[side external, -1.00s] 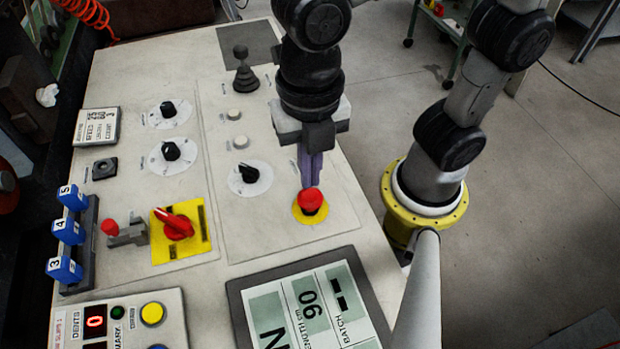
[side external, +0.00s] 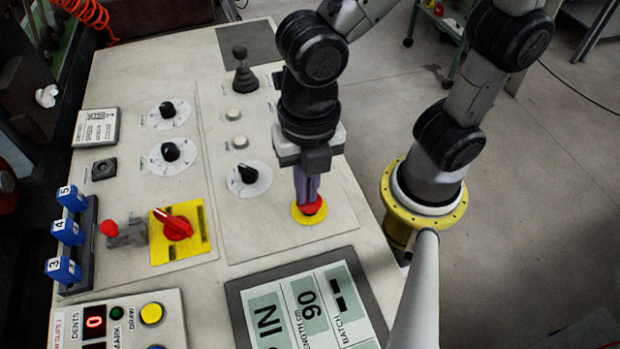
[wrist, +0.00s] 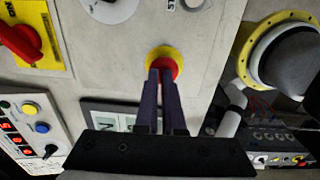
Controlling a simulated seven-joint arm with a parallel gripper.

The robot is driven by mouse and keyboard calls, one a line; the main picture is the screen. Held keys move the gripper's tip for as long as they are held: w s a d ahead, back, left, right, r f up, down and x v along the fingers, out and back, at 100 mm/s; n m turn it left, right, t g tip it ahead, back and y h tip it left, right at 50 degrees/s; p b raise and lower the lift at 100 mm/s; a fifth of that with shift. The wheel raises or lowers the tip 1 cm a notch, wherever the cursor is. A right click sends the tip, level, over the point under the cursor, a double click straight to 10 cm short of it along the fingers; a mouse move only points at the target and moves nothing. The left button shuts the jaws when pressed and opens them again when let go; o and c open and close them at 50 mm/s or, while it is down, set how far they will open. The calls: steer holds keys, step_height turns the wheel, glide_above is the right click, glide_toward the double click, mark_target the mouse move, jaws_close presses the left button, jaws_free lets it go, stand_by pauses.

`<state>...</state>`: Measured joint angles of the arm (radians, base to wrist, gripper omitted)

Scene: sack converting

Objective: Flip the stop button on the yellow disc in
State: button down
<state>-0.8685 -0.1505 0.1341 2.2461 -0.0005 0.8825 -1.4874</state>
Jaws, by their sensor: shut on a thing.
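The red stop button (side external: 313,207) stands on its yellow disc (side external: 299,218) near the front right of the sloping panel. It also shows in the wrist view (wrist: 171,66), partly covered by my fingers. My gripper (side external: 308,198) points down from above, its two purple fingers close together at the button's head. In the wrist view my fingertips (wrist: 164,72) reach onto the red head. The gripper is shut on the button. The contact itself is partly hidden by the fingers.
A red rotary switch (side external: 177,227) on a yellow plate and a red-tipped lever (side external: 109,228) sit to the left. A black dial (side external: 248,174) is close on the left. A framed display (side external: 310,305) lies in front. Bare panel surrounds the disc.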

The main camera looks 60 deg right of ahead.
steer(key=shift+s+d+f+h, duration=0.15)
steer(key=shift+f, duration=0.2)
steer(key=shift+s+d+f+h, duration=0.1)
steer(key=shift+f+h, duration=0.05)
steer(key=shift+f, duration=0.2)
step_height(320, 180, up, 16)
steer(key=shift+w+a+f, duration=0.25)
steer(key=d+f+m+t, duration=0.2)
steer(key=d+f+m, duration=0.1)
steer(key=d+m, duration=0.6)
steer(key=d+f+m+t, duration=0.3)
steer(key=d+m, duration=0.7)
steer(key=m, duration=0.8)
